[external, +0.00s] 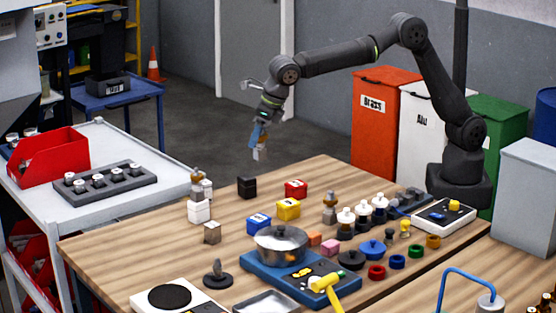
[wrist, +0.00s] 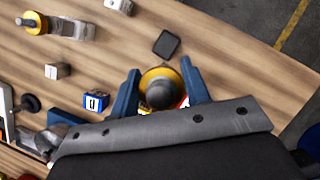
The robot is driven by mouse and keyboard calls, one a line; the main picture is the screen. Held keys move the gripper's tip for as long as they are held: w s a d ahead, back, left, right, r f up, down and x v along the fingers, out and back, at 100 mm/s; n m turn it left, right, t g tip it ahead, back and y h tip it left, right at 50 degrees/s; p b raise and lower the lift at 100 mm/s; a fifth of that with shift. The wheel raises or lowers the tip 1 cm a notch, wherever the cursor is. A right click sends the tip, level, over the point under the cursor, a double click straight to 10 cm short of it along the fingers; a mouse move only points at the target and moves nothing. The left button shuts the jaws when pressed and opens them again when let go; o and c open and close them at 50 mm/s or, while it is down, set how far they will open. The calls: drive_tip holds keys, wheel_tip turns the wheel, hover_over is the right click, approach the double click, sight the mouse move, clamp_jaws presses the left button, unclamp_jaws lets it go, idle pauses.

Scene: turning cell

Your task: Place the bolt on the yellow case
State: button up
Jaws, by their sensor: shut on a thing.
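My gripper (external: 259,140) is shut on the bolt (external: 261,155) and holds it in the air above the back of the wooden table. In the wrist view, the bolt's dark round end (wrist: 160,94) shows between the two blue fingers, with a yellowish ring around it. The yellow case (external: 288,209) sits on the table, below and to the right of my gripper in the external view. It touches or nearly touches no gripper part. In the wrist view the held bolt and the gripper body hide most or all of the yellow case.
Around the yellow case stand the blue case (external: 259,224), the red case (external: 296,188) and the black case (external: 247,187). A pot (external: 281,244) stands in front. White blocks (external: 199,211) with parts on top stand left. Bottles (external: 363,213) stand right. Bare wood lies behind the cases.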

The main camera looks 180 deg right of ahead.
drive_tip(key=a+r+m+g, duration=0.1)
drive_tip(key=a+r+m, duration=0.15)
drive_tip(key=a, duration=0.45)
hover_over(286, 202)
wheel_tip(286, 202, down, 6)
drive_tip(key=shift+s+f, duration=0.1)
drive_tip(key=shift+f, duration=1.8)
drive_tip(key=shift+f, duration=0.1)
drive_tip(key=o, duration=1.3)
drive_tip(key=shift+f, duration=0.1)
drive_tip(key=v, duration=1.2)
drive_tip(key=shift+d+r, duration=0.1)
drive_tip(key=shift+r, duration=0.15)
drive_tip(key=shift+f, duration=0.1)
